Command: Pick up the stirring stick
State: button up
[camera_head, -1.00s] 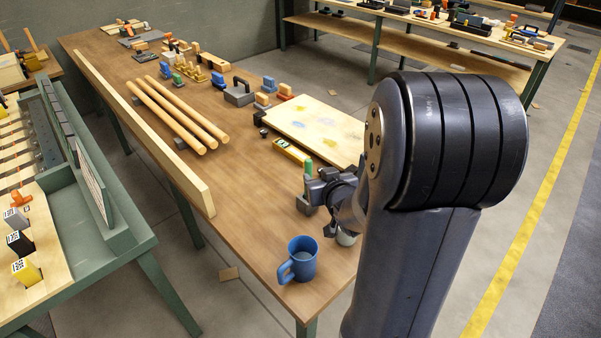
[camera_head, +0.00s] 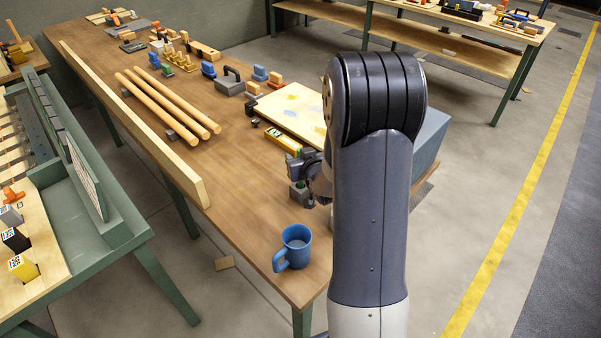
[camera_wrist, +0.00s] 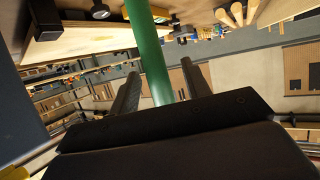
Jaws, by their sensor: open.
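A green stick (camera_wrist: 150,55), which looks like the stirring stick, runs between the two fingers of my gripper (camera_wrist: 158,78) in the wrist view. The fingers are apart, one on each side of it, with gaps visible. Its lower part in that view goes behind the dark gripper body. In the head view my gripper (camera_head: 304,166) is low over the right side of the wooden table, and a small green part (camera_head: 300,184) shows just below it at a grey block (camera_head: 298,194). My arm hides the area to the right.
A blue mug (camera_head: 293,247) stands on the wooden table (camera_head: 240,215) near its front edge. A yellow level (camera_head: 285,137) and a pale board (camera_head: 292,112) lie behind my gripper. Long wooden rods (camera_head: 170,104) lie at the left. The table between rods and mug is clear.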

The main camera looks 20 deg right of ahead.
jog(key=shift+x, duration=0.9)
jog(key=shift+c, duration=0.2)
grip_shut()
